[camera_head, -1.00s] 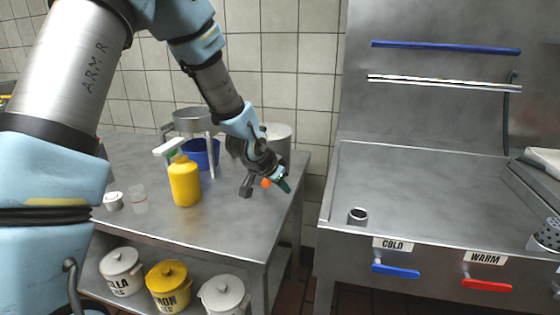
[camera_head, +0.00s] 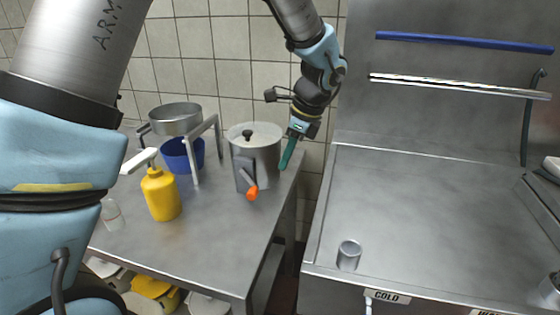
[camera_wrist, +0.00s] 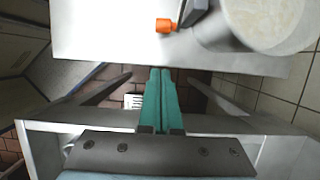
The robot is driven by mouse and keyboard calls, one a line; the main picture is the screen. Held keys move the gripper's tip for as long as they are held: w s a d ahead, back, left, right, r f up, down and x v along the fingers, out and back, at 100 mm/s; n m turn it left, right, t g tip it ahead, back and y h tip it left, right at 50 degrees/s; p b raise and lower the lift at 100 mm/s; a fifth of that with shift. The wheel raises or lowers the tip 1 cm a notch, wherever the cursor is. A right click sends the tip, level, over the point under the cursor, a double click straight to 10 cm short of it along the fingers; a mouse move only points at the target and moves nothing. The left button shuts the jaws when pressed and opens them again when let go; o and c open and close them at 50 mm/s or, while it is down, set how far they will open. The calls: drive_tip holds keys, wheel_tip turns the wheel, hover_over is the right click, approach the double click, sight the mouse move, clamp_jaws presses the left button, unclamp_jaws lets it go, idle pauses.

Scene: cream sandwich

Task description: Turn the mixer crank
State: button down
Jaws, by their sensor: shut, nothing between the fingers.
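The mixer (camera_head: 262,160) is a grey metal pot with a pale top and a dark knob, standing near the right end of the left table. Its grey crank (camera_head: 247,176) is on the front side and points down to an orange handle (camera_head: 253,193). My gripper (camera_head: 285,166) has green fingers, shut and empty, just right of the mixer and apart from the handle. In the wrist view the shut fingers (camera_wrist: 160,72) point toward the table edge. The orange handle (camera_wrist: 165,25) and the mixer's round top (camera_wrist: 262,22) lie beyond them.
A yellow pump bottle (camera_head: 160,195), a blue bowl (camera_head: 176,155) and a strainer (camera_head: 176,120) on a stand are left of the mixer. The table's right edge lies below my fingers.

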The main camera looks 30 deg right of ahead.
drive_tip(key=x, duration=0.3)
drive_tip(key=w+a+p+x, duration=0.1)
drive_tip(key=x, duration=0.5)
drive_tip(key=shift+w+a+p, duration=0.25)
drive_tip(key=shift+a+p, duration=0.1)
drive_tip(key=shift+w+a+f, duration=0.35)
drive_tip(key=shift+f, duration=0.05)
drive_tip(key=shift+f, duration=0.1)
drive_tip(key=shift+f+b, duration=0.15)
drive_tip(key=shift+b, duration=0.2)
drive_tip(key=shift+f+t+y, duration=0.1)
drive_tip(key=shift+t+y, duration=0.2)
drive_tip(key=shift+y, duration=0.1)
